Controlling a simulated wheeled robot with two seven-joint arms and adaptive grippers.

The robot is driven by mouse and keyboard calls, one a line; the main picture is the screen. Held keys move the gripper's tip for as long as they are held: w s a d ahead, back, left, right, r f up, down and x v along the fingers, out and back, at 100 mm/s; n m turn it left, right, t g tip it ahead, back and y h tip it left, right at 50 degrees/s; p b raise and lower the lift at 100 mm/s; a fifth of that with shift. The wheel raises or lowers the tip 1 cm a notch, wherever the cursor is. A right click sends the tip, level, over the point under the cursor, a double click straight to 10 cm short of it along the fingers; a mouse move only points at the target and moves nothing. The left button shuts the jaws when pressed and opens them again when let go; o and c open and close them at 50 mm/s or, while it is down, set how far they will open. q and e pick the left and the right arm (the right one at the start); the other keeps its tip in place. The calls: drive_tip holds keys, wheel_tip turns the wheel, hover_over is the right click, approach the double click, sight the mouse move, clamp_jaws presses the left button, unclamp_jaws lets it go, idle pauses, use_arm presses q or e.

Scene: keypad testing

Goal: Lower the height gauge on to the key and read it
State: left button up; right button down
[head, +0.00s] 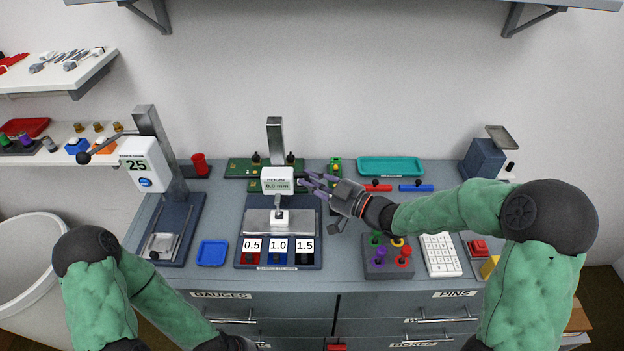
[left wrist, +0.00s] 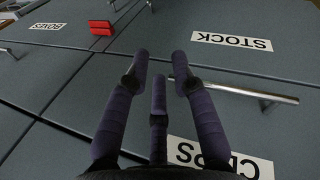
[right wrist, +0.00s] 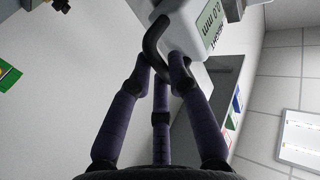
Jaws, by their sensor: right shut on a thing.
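The white height gauge (head: 277,173) sits on its grey column above a metal plate (head: 256,222). Its green display looks like 0.0 mm, small in the head view and inverted in the right wrist view (right wrist: 208,20). A white key (head: 279,219) stands on the plate below the gauge; I cannot tell if the gauge's tip touches it. My right gripper (head: 312,182) is at the gauge's right side, shut on its dark curved handle (right wrist: 151,38). My left gripper (left wrist: 160,67) is open and empty in front of the drawers, mostly out of the head view.
Bins marked 0.5, 1.0 and 1.5 (head: 278,245) line the front of the gauge's base. A blue tray (head: 212,253) and a press with a 25 display (head: 145,165) stand left.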

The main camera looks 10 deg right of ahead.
drive_tip(key=c, duration=1.2)
unclamp_jaws()
drive_tip(key=shift+o, duration=0.2)
drive_tip(key=v, duration=0.7)
drive_tip(key=shift+s, duration=0.25)
drive_tip(key=shift+d, duration=0.15)
